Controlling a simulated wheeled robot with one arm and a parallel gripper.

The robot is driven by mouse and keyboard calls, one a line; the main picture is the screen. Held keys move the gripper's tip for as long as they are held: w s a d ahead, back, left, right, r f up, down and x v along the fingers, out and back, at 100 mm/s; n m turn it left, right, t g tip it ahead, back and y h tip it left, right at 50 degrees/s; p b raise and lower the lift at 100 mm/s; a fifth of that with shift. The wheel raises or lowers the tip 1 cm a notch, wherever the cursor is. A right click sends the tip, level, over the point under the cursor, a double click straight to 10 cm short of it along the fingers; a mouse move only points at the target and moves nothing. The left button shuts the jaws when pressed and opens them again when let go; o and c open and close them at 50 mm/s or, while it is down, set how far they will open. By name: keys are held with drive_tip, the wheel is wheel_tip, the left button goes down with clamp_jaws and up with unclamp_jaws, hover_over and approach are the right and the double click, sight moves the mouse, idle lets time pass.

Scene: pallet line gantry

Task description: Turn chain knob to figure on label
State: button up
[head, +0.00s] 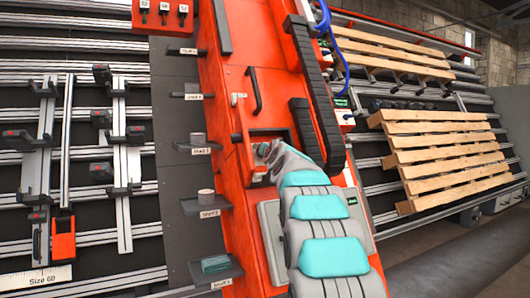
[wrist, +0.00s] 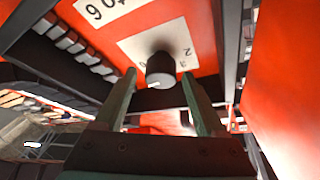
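In the wrist view, the chain knob (wrist: 160,71) is a short dark cylinder with a pale mark at its lower end. It sticks out of a white label (wrist: 134,45) on an orange panel. A 2 shows at the label's right; other marks there are too small or covered to read. My gripper (wrist: 159,77) is open, its two green fingers on either side of the knob, with gaps showing between fingers and knob. In the head view, my arm reaches into an opening (head: 268,133) in the orange machine (head: 235,100), and the knob and fingers are hidden.
A second white label (wrist: 105,10) with large digits is cut off at the wrist view's top. Orange walls stand close at the right. A black handle (head: 254,90) sits above the opening.

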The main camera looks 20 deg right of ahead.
drive_tip(key=shift+s, duration=0.15)
drive_tip(key=b+v, duration=0.2)
drive_tip(key=v, duration=0.5)
drive_tip(key=shift+s+a, duration=0.1)
drive_tip(key=shift+s, duration=0.15)
idle(0.3)
idle(0.4)
